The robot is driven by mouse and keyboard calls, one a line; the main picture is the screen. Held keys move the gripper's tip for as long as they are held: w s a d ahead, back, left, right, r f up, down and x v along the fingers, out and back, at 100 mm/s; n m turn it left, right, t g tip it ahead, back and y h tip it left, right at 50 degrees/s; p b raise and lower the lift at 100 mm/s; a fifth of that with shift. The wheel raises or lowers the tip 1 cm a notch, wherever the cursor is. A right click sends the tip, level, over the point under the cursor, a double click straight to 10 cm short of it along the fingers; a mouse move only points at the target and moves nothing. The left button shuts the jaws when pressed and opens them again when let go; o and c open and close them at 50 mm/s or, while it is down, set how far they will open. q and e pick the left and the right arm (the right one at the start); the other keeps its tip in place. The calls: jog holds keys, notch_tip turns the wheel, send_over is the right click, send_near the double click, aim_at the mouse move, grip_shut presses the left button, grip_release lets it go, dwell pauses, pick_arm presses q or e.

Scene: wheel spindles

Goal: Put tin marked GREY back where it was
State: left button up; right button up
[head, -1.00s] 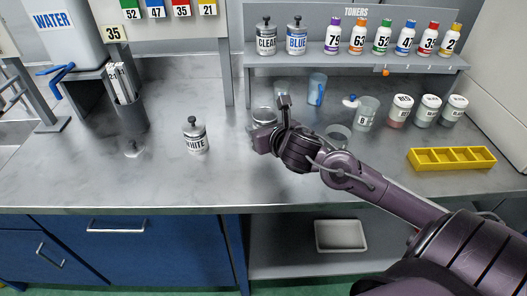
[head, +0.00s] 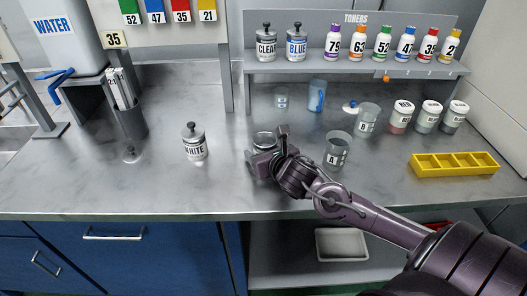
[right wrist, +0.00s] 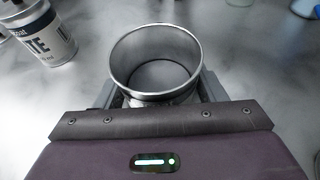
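My right gripper (head: 267,150) has its fingers on both sides of an open-topped metal tin (head: 263,139). In the right wrist view, the tin's round rim and hollow inside (right wrist: 157,62) show between the fingers, which look closed against its sides. Its label is hidden, so I cannot read whether it says GREY. I cannot tell whether its base touches the bench. No mark GREY is legible in any view. A tin marked WHITE (head: 194,143) stands upright to the left. Tins marked CLEAR (head: 266,45) and BLUE (head: 297,45) stand on the shelf. My left gripper is out of view.
Cup A (head: 337,151) stands just right of my gripper, with cup B (head: 367,120) behind. Several lidded jars (head: 430,117) and a yellow tray (head: 455,164) are at right. The bench between WHITE and my gripper is clear.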

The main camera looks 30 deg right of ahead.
jog(key=shift+o, duration=0.8)
jog(key=shift+r, duration=0.25)
jog(key=shift+s, duration=0.35)
jog(key=v, duration=0.7)
jog(key=shift+s+a, duration=0.15)
jog(key=shift+s, duration=0.2)
jog(key=shift+s+a+r+p, duration=0.2)
jog(key=shift+s+r+p, duration=0.45)
jog(key=shift+s, duration=0.25)
jog(key=shift+p+v, duration=0.35)
jog(key=shift+v, duration=0.4)
jog(key=shift+f, duration=0.1)
